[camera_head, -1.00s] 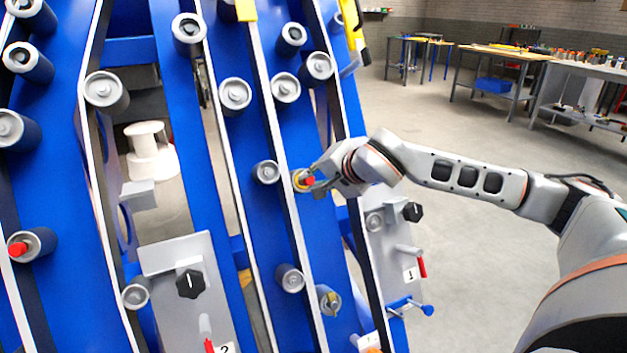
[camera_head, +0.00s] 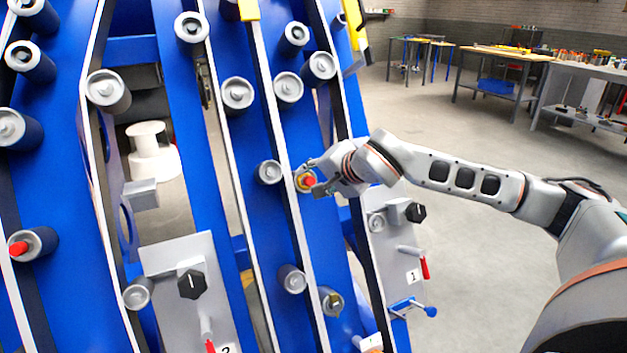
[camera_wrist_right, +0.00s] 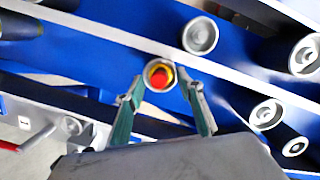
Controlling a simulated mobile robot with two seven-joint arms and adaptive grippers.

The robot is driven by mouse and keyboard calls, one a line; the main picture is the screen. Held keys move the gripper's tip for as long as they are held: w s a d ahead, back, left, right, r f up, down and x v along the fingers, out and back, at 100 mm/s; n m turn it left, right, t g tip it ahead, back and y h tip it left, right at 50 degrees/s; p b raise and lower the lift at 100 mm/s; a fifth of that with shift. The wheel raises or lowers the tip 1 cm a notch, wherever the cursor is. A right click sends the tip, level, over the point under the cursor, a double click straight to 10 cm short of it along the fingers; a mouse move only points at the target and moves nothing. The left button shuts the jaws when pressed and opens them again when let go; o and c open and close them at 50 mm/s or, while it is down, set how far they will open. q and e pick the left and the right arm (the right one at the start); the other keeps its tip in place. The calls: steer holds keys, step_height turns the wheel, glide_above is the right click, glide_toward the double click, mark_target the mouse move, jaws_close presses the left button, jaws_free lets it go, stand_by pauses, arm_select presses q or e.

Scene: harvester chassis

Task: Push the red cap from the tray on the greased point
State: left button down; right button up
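A red cap (camera_head: 309,181) sits on a roller end with a yellow ring, on the blue chassis in the middle of the head view. My right gripper (camera_head: 311,177) is at this roller, its fingers spread around the cap. In the right wrist view the red cap (camera_wrist_right: 160,77) shows inside the yellow ring, between the two open fingers (camera_wrist_right: 161,84), with a gap on each side. Another red cap (camera_head: 18,249) is on a roller end at the far left. No tray can be made out. My left gripper is not in view.
Several grey rollers, such as this one (camera_head: 268,172), stick out from the blue beams around my right gripper. A grey panel marked 1 (camera_head: 398,250) with a black knob stands below my right wrist. The floor on the right is open, with worktables (camera_head: 500,55) behind.

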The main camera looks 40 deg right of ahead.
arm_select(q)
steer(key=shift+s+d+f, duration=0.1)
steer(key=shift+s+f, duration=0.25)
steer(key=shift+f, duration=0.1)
arm_select(e)
steer(key=v, duration=0.7)
steer(key=shift+s, duration=0.4)
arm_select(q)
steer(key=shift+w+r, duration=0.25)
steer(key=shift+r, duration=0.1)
arm_select(e)
steer(key=shift+r, duration=0.15)
